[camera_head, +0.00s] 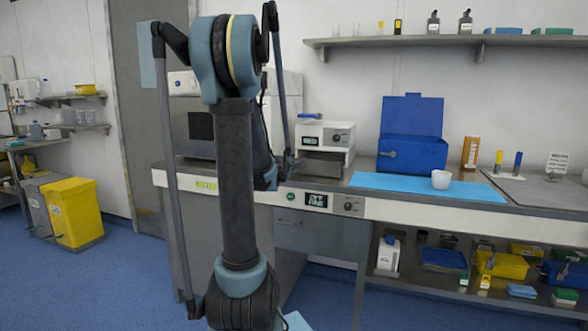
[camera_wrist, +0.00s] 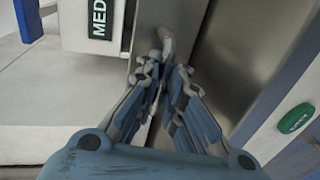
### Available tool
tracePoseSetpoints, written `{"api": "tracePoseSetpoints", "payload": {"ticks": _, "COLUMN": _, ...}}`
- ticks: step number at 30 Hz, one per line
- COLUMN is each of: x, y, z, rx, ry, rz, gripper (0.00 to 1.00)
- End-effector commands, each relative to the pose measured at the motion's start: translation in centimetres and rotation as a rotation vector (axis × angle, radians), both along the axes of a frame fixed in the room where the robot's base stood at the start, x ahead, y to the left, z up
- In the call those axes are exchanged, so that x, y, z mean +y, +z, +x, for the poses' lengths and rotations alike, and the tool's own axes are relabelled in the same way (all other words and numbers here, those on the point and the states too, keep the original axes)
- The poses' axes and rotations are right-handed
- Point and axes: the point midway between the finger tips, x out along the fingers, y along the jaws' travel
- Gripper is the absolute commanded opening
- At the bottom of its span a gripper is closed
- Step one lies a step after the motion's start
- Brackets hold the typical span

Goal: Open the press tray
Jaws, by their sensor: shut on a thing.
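The press appears to be the white machine (camera_head: 325,134) with a small lit display on the counter. A grey metal part (camera_head: 320,165) lies under its front. In the wrist view a white housing with a dark "MED" label (camera_wrist: 100,18) is at upper left, beside grey metal surfaces (camera_wrist: 205,65). My gripper (camera_wrist: 166,62) has its fingers closed around a pale grey handle-like piece (camera_wrist: 168,38), whose tip shows beyond the fingertips. I cannot tell for sure that it belongs to the tray.
A counter front with a green button (camera_wrist: 295,121) is close on the right in the wrist view. In the head view a blue mat (camera_head: 465,190), a white cup (camera_head: 441,180) and an open blue box (camera_head: 412,150) stand to the right of the machine.

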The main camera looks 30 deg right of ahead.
Motion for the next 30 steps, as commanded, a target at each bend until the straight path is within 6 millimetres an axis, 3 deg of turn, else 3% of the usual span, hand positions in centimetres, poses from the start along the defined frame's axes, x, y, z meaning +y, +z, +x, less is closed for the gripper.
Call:
{"api": "tracePoseSetpoints", "payload": {"ticks": 7, "x": 0.0, "y": -0.1, "z": 0.0, "rx": 0.0, "ry": 0.0, "rz": 0.001, "gripper": 0.0}}
{"api": "tracePoseSetpoints", "payload": {"ticks": 9, "x": 0.0, "y": -0.1, "z": 0.0, "rx": 0.0, "ry": 0.0, "rz": 0.001, "gripper": 0.18}}
{"api": "tracePoseSetpoints", "payload": {"ticks": 22, "x": 0.3, "y": 0.1, "z": -0.2, "rx": 0.0, "ry": 0.001, "rz": 0.0, "gripper": 0.18}}
{"api": "tracePoseSetpoints", "payload": {"ticks": 30, "x": 2.3, "y": 0.7, "z": -1.9, "rx": 0.0, "ry": 0.002, "rz": 0.0, "gripper": 0.18}}
